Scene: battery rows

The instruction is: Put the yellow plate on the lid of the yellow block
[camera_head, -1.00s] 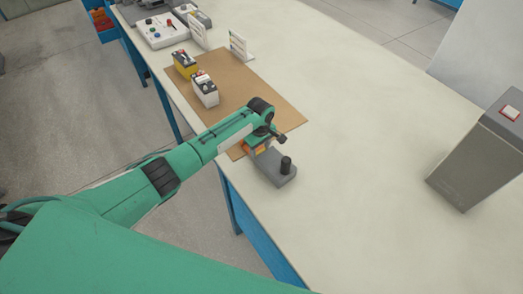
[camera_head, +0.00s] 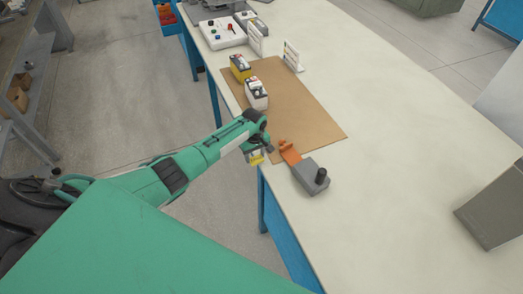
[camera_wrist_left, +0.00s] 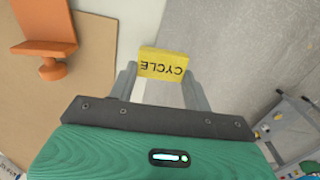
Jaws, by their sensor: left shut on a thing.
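The yellow plate (camera_wrist_left: 163,64), marked "CYCLE", is between the fingertips of my left gripper (camera_wrist_left: 162,74) in the left wrist view. My left gripper is shut on it. In the head view the plate (camera_head: 257,159) hangs below my left gripper (camera_head: 256,155), just off the table's left edge, over the floor. The yellow block (camera_head: 240,68) stands upright on the brown mat, with a dark top whose details are too small to tell. My right gripper is not in view.
A white block (camera_head: 256,93) stands close in front of the yellow one on the brown mat (camera_head: 305,115). An orange holder (camera_head: 290,152) on a grey base (camera_head: 311,177) is right of my gripper. White card stands (camera_head: 292,56) are behind the mat.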

